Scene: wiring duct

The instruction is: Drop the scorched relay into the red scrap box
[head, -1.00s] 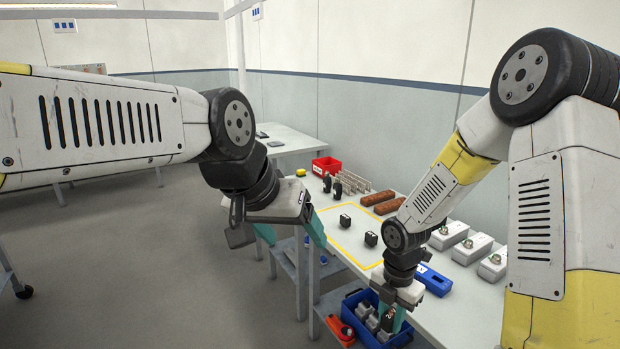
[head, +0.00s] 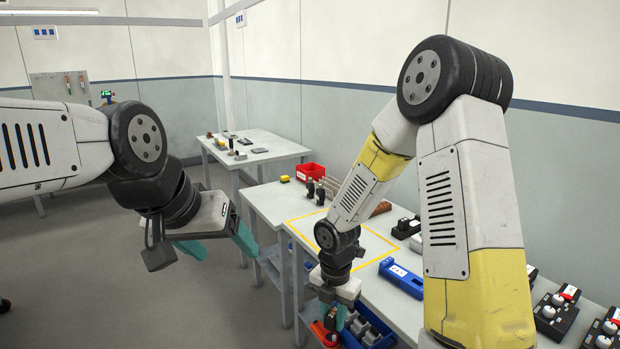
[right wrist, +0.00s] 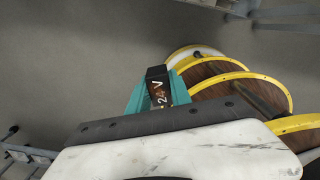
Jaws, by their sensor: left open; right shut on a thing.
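My right gripper (head: 334,314) is shut on a dark relay. In the right wrist view the relay (right wrist: 158,86) stands between the teal fingers, with a "24V" marking and brownish patches on its face. My right gripper is in front of the workbench's near edge, over the lower blue bin in the head view. The red scrap box (head: 311,171) sits at the bench's far end, well beyond the right gripper. My left gripper (head: 218,246) is open and empty, to the left of the bench.
The workbench (head: 270,204) bears a yellow outline (head: 378,236), a blue tool (head: 402,278) and dark upright parts (head: 320,193) near the red box. A blue bin (head: 378,330) with grey parts and an orange-red item (head: 323,333) are below. A second table (head: 262,143) stands behind.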

